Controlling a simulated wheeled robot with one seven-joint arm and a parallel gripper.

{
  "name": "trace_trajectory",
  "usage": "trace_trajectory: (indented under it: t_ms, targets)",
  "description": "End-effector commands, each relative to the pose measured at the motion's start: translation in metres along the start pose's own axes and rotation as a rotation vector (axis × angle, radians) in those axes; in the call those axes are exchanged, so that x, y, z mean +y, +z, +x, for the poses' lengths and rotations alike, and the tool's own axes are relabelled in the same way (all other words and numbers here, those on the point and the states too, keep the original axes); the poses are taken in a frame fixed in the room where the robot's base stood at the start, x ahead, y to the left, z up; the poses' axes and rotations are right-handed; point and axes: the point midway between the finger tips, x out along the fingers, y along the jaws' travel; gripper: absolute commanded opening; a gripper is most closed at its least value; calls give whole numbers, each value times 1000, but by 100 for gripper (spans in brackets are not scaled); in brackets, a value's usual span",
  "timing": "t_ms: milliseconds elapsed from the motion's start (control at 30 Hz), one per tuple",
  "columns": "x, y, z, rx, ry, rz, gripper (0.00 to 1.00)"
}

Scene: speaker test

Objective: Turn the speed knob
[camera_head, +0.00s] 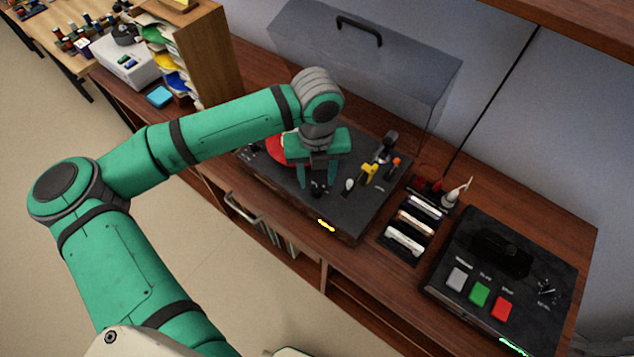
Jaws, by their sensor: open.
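A dark box-shaped player (270,190) sits on the wooden cabinet, with a red disc (276,148) partly hidden behind my gripper. Small controls stand on its top: a white knob (348,186), a yellow part (368,173) and an orange-tipped part (395,162). My gripper (318,182) points down over the player's top, left of the white knob, with its fingers apart. Small dark parts show between and below the fingers; I cannot tell whether the fingers touch them. No label identifies the speed knob at this size.
A grey lid (365,65) with a handle is raised behind the player. To the right are a rack of pale bars (405,240) and a black box (530,270) with grey, green and red buttons. A wooden organiser (208,60) stands to the left.

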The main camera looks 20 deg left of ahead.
Motion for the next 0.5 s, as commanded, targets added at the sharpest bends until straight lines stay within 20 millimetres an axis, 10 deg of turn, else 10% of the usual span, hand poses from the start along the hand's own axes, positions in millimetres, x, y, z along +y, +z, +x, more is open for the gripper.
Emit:
trace_trajectory:
  t_ms: [500]
  targets:
    - [0,0,37,0,-1,0,43]
